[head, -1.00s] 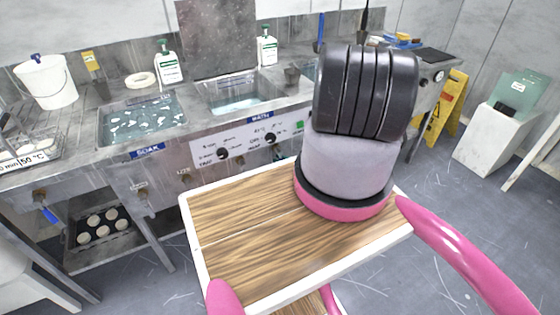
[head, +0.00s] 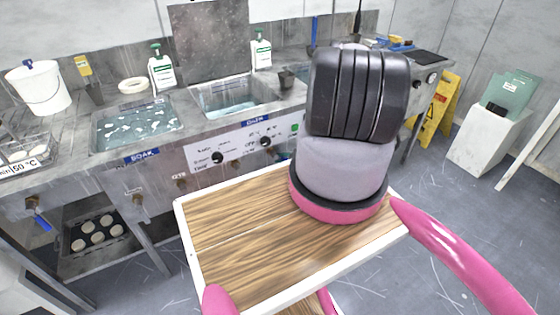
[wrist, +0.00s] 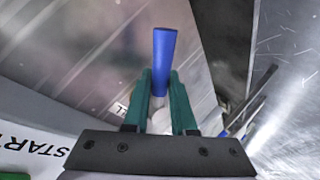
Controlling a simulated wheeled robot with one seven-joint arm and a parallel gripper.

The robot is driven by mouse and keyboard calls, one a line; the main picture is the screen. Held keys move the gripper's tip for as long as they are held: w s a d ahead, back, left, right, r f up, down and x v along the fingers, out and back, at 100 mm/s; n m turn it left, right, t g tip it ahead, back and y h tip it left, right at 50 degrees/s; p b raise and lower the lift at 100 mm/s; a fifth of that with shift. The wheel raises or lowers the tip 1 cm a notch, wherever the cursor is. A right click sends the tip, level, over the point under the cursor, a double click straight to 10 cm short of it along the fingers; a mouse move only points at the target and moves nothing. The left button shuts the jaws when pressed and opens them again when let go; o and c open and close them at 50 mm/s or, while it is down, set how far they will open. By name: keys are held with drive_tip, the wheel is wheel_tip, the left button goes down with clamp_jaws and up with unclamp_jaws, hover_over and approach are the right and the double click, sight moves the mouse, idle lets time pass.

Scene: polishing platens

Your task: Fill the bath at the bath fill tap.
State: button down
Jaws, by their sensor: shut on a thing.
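The bath (head: 232,107) is a sunken steel tank behind the BATH label (head: 258,121) in the head view, with pale blue water low in it. In the wrist view my gripper (wrist: 160,84) has its green fingers closed on a blue tap handle (wrist: 164,50), which sticks out beyond the fingertips. A small white label beside the left finger is partly covered, so I cannot read it fully. In the head view my arm hides the gripper and the held handle.
The soak tank (head: 137,123) with foamy water is left of the bath. Soap bottles (head: 162,68), a white bucket (head: 38,87) and a dark cup (head: 286,79) stand on the bench. A yellow floor sign (head: 436,108) and a white pedestal (head: 484,140) are at right. Open floor lies between.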

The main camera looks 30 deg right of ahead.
drive_tip(key=shift+s+d+r+n+h, duration=0.1)
drive_tip(key=shift+d+r+n+h, duration=0.1)
drive_tip(key=shift+n+h, duration=0.2)
idle(0.4)
drive_tip(key=c, duration=1)
unclamp_jaws()
drive_tip(key=v, duration=1)
drive_tip(key=shift+s+r, duration=0.25)
drive_tip(key=shift+r, duration=0.05)
drive_tip(key=shift+d, duration=0.1)
